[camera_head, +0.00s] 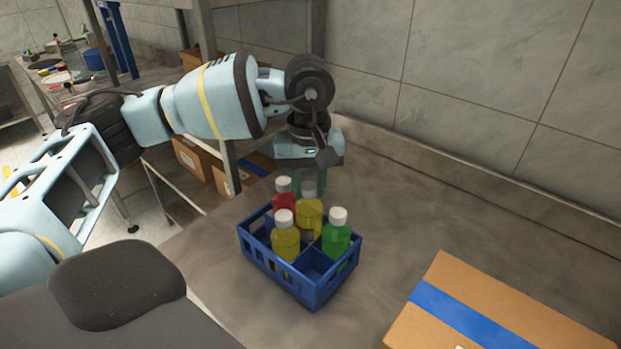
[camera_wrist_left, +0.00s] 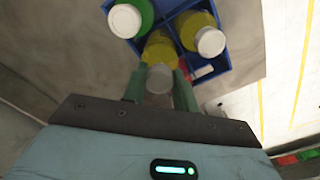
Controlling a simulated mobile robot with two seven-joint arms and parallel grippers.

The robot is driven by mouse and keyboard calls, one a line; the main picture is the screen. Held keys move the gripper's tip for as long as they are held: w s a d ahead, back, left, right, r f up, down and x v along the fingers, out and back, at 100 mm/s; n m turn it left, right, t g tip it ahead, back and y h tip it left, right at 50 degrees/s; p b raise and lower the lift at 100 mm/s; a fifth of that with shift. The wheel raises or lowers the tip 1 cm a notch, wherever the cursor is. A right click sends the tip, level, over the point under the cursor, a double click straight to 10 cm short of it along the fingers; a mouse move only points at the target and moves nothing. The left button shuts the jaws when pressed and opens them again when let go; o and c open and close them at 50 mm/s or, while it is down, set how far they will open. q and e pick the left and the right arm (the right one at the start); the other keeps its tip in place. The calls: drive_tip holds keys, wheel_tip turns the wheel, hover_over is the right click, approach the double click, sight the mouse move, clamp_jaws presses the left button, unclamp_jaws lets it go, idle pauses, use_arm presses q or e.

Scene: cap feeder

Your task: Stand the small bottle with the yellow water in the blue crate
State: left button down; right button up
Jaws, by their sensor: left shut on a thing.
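The blue crate (camera_head: 312,292) stands on the grey table; part of it also shows in the wrist view (camera_wrist_left: 222,62). My left gripper (camera_head: 309,190) points down at the crate's back and is shut on a small bottle with yellow water (camera_head: 309,213), at its greyish cap. This bottle looks upright at a back compartment. It also shows between the fingers in the wrist view (camera_wrist_left: 158,50). I cannot tell if its base touches the crate floor. Another yellow bottle (camera_head: 286,242) stands in the crate's front left. My right gripper is out of view.
A red bottle (camera_head: 284,203) and a green bottle (camera_head: 336,240) with white caps also stand in the crate. The front compartment between the front yellow and green bottles looks empty. A cardboard box (camera_head: 500,310) lies at the front right. A wall runs behind the table.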

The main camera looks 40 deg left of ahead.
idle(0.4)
use_arm(q)
drive_tip(key=shift+f+b, duration=0.35)
drive_tip(key=shift+f, duration=0.6)
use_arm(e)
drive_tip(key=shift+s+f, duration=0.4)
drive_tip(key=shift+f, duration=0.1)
use_arm(q)
drive_tip(key=c, duration=1)
unclamp_jaws()
drive_tip(key=c, duration=0.4)
drive_tip(key=shift+r, duration=0.1)
